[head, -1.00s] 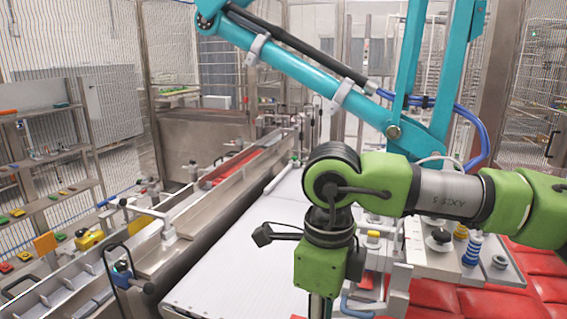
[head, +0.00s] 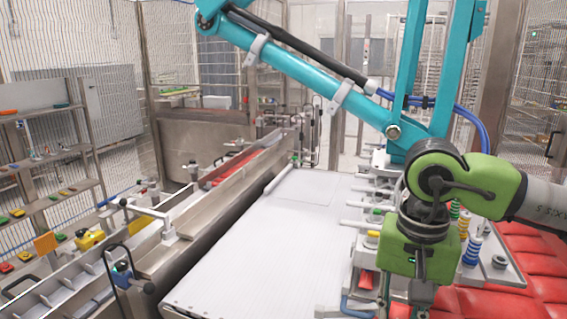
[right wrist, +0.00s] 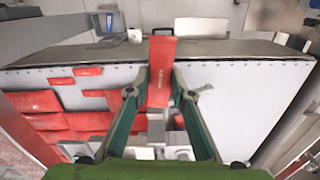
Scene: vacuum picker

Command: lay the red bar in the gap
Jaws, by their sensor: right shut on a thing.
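My right gripper (right wrist: 160,88) is shut on the red bar (right wrist: 162,58) in the right wrist view. The bar stands out beyond the two green fingers, its far end in front of a grey ledge. Another red strip (head: 232,162) lies in the long metal channel at the left. I cannot tell from these frames where the gap is. My left gripper is in neither view now.
A white flat surface (head: 265,250) lies clear in the middle. Red padded packs (head: 540,265) lie at the lower right, beside fittings with blue and yellow rings (head: 472,245). A teal linkage (head: 310,75) hangs overhead. Shelves with small coloured parts (head: 55,190) stand left.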

